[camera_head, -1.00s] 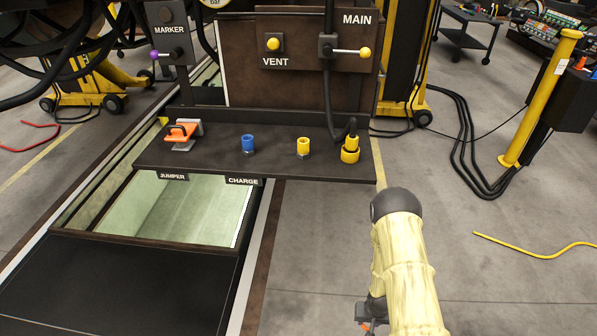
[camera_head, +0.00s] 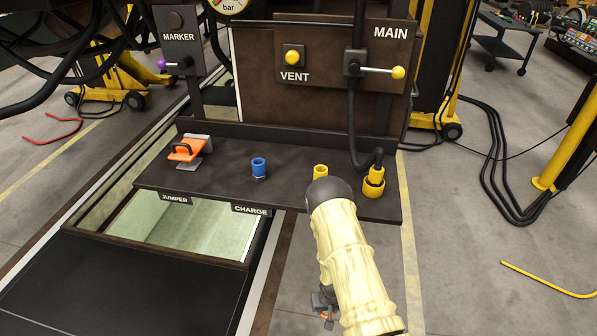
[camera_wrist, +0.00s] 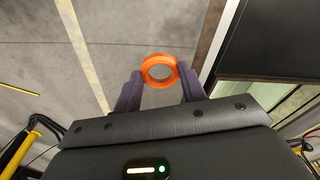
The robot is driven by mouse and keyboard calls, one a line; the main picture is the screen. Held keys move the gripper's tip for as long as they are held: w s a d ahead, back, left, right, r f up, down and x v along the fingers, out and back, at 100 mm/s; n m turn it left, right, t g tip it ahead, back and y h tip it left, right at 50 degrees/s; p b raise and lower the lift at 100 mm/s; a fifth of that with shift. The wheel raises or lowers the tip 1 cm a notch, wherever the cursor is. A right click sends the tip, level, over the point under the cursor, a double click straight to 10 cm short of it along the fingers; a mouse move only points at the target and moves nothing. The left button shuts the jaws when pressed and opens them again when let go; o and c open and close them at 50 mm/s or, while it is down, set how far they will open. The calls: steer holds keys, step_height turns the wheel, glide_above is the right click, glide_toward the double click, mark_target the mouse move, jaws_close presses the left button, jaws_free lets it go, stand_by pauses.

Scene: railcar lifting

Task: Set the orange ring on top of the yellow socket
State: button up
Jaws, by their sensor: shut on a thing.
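The orange ring (camera_wrist: 146,73) is between the two fingertips of my gripper (camera_wrist: 160,82) in the wrist view. My gripper is shut on it and holds it in the air, with floor seen beyond and through its hole. In the head view, the yellow socket (camera_head: 320,171) stands upright on the dark shelf (camera_head: 225,193), between a blue socket and a yellow plug. My arm hides the front of the yellow socket's base. My gripper's fingers and the ring cannot be made out clearly in the head view.
A blue socket (camera_head: 259,168) stands to the left. A yellow plug (camera_head: 374,181) with a black cable (camera_head: 353,120) stands to the right. An orange clamp-like part (camera_head: 187,149) sits at the shelf's left end. A panel with the VENT button (camera_head: 292,56) rises behind.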

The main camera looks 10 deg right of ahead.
steer(key=shift+w+a, duration=0.35)
steer(key=shift+w, duration=0.1)
steer(key=shift+r, duration=0.1)
